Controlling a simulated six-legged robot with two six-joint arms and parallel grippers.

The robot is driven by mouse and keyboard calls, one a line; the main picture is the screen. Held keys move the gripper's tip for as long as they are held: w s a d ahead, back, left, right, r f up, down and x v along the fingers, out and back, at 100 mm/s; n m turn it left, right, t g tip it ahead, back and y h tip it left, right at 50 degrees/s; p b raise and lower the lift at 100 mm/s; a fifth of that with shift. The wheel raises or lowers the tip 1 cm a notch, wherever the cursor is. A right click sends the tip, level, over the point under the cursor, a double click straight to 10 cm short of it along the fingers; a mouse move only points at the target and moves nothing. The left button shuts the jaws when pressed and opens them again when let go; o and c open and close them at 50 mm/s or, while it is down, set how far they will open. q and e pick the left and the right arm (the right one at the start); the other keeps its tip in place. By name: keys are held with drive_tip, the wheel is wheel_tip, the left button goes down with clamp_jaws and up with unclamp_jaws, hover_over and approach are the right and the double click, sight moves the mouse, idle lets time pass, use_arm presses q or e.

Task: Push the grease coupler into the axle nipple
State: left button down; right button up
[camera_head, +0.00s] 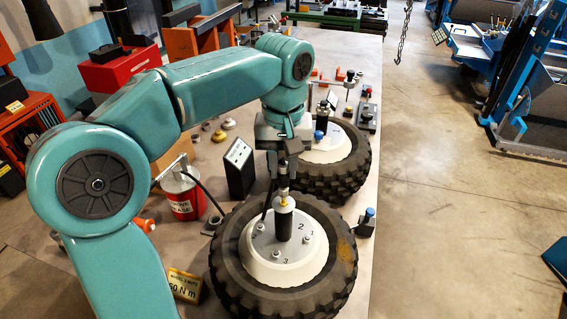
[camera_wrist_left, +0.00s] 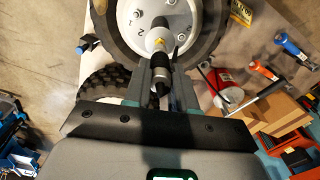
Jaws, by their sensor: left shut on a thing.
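My left gripper (camera_head: 283,168) points down over the near wheel and is shut on the grease coupler (camera_wrist_left: 161,78), a slim black and grey cylinder, also in the wrist view between the two fingers. The dark axle (camera_head: 284,224) stands up from the middle of the near wheel's white hub (camera_head: 262,266). The axle nipple (camera_head: 283,200) is a small brass-coloured tip on its top, in line below the coupler. I cannot tell whether coupler and nipple touch. A black hose runs down beside the coupler. My right gripper is not in view.
A second wheel (camera_head: 338,165) lies behind the near one. A red grease can (camera_head: 184,200), a black display box (camera_head: 238,166) and a yellow torque sign (camera_head: 185,285) stand left of the near wheel. A blue-capped item (camera_head: 367,220) is at its right. Bare floor lies further right.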

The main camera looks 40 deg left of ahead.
use_arm(q)
drive_tip(key=shift+s+d+r, duration=0.1)
idle(0.5)
drive_tip(key=shift+f, duration=0.25)
drive_tip(key=shift+f+b, duration=0.5)
drive_tip(key=shift+f, duration=0.25)
drive_tip(key=shift+f, duration=0.15)
drive_tip(key=c, duration=0.8)
unclamp_jaws()
drive_tip(key=shift+c, duration=0.2)
